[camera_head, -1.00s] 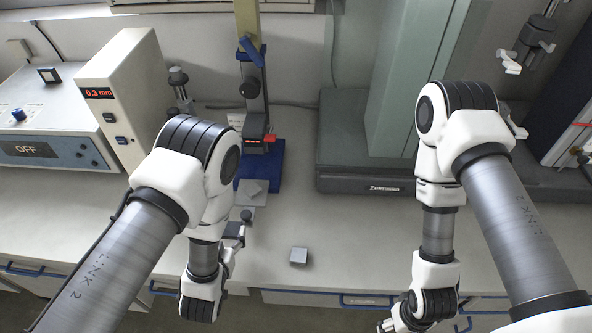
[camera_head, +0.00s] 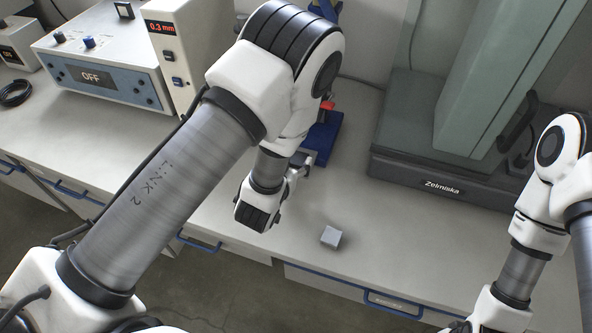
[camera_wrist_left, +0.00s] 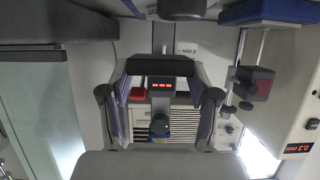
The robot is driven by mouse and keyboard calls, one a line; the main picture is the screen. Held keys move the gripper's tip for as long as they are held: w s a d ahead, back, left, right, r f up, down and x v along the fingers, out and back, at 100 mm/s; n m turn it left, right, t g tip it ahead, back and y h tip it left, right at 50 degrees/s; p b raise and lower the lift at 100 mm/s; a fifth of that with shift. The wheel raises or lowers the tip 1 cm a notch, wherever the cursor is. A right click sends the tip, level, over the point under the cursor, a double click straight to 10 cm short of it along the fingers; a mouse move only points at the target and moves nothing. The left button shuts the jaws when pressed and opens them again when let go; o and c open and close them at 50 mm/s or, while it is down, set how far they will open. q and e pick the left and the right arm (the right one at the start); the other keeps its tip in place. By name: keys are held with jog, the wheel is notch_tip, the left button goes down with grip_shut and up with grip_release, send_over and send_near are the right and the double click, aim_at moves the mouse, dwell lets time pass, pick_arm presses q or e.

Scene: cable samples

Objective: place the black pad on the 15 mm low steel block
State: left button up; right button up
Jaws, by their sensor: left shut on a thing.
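My left gripper (camera_head: 301,167) is mostly hidden behind its own wrist in the head view. In the left wrist view its two fingers (camera_wrist_left: 160,75) flank a flat dark piece (camera_wrist_left: 160,66), which looks like the black pad seen edge-on; the gripper is shut on it. A small grey block (camera_head: 331,237) lies on the bench, below and right of my left gripper in the head view. It may be the low steel block; its height cannot be read. My right gripper is barely visible at the bottom edge of the head view (camera_head: 456,327), its jaws unclear.
A blue-based gauge stand (camera_head: 322,138) is partly hidden behind my left arm. Its red display (camera_wrist_left: 160,84) shows in the wrist view. A green column machine (camera_head: 440,185) stands right. Boxes with displays (camera_head: 110,85) stand left. Bench around the small block is clear.

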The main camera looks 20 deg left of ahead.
pick_arm(q)
jog(key=w, duration=0.3)
jog(key=w+a+f, duration=0.1)
jog(key=w, duration=0.1)
jog(key=shift+w+b, duration=0.25)
jog(key=shift+b, duration=0.05)
notch_tip(320, 180, down, 3)
jog(key=b, duration=0.2)
jog(key=shift+d+b, duration=0.1)
jog(key=shift+b, duration=0.2)
jog(key=shift+f, duration=0.1)
pick_arm(e)
notch_tip(320, 180, down, 4)
jog(key=shift+w, duration=0.1)
pick_arm(q)
jog(key=o, duration=1.2)
jog(key=shift+c, duration=0.2)
jog(key=shift+r+p, duration=0.3)
jog(key=p+v, duration=0.4)
jog(key=v, duration=0.8)
pick_arm(e)
notch_tip(320, 180, up, 5)
jog(key=shift+f, duration=0.1)
